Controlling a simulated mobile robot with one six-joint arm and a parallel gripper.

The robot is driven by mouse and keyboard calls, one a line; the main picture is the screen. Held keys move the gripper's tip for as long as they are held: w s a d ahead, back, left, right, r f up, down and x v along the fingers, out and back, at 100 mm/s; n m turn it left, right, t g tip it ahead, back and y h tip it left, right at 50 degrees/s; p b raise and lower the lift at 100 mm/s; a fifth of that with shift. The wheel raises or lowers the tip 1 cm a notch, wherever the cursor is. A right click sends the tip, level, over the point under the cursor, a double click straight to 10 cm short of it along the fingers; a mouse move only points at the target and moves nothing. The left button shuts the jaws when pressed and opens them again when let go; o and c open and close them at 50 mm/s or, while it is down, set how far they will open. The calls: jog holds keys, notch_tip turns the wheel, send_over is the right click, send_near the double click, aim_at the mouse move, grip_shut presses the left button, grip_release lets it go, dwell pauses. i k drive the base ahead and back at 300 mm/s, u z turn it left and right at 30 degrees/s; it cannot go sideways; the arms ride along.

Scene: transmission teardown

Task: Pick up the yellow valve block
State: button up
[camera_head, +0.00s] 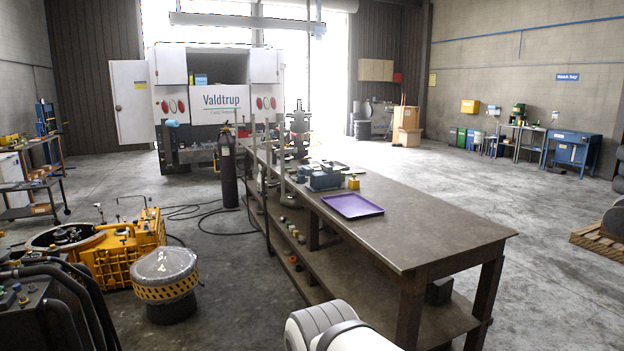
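A small yellow block (353,183) sits on the long workbench (430,225), just right of a blue block-like assembly (322,177). It looks like the yellow valve block, though it is too small to make out in detail. A gap separates it from the purple tray (353,206) in front of it. A white and grey part of my own body shows at the bottom edge, well short of the yellow block. My gripper's fingers are not in view.
The bench's right half is bare. Grey posts and upright metal parts (299,130) stand toward its far end. Small parts lie on its lower shelf. A large yellow housing (130,245) and a grey domed drum (165,275) stand on the floor at left. Open floor lies right of the bench.

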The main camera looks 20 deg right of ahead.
aim_at(354, 185)
jog(key=u, duration=0.3)
jog(key=i, duration=3.65)
jog(key=z, duration=1.2)
jog(key=i, duration=1.3)
jog(key=z, duration=1.05)
jog(key=i, duration=0.25)
jog(key=k, duration=0.75)
jog(key=z, duration=0.2)
jog(key=i, duration=0.8)
jog(key=u, duration=0.15)
